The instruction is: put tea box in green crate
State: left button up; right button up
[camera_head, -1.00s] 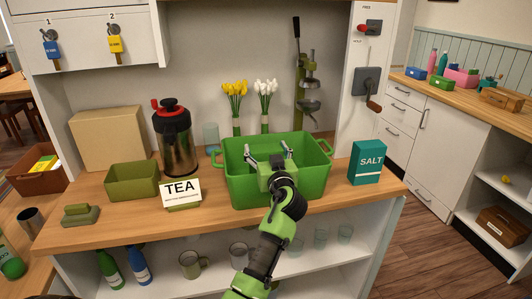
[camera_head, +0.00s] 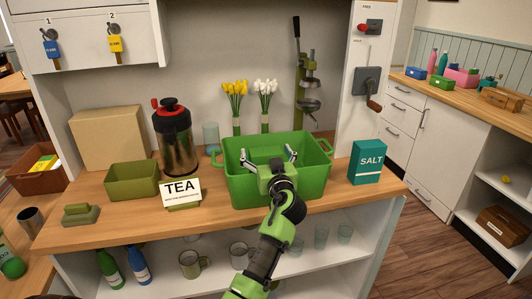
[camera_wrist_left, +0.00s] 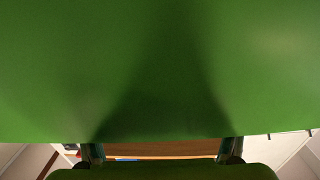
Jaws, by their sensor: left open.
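The green crate (camera_head: 310,188) stands upright on the wooden counter. My left gripper (camera_head: 270,156) is over the crate's opening, with its fingers spread. A darker green shape (camera_head: 264,151) shows between and behind the fingers inside the crate; I cannot tell whether it is a box or part of the crate. In the left wrist view a plain green surface (camera_wrist_left: 160,70) fills most of the picture beyond the open fingers. A white card reading TEA (camera_head: 180,192) stands on an olive base left of the crate. I cannot clearly identify the tea box. My right gripper is out of view.
A teal SALT box (camera_head: 367,162) stands right of the crate. On the left are an olive open box (camera_head: 132,181), a steel urn (camera_head: 177,143) and a cardboard box (camera_head: 107,138). Flower vases and a tall green press (camera_head: 303,80) stand behind the crate.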

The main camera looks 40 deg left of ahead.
pick_arm(q)
jog(key=shift+s+d, duration=0.2)
jog(key=shift+d, duration=0.1)
jog(key=b+v, duration=0.1)
jog(key=v, duration=1)
jog(key=shift+s+b, duration=0.25)
jog(key=shift+b, duration=0.1)
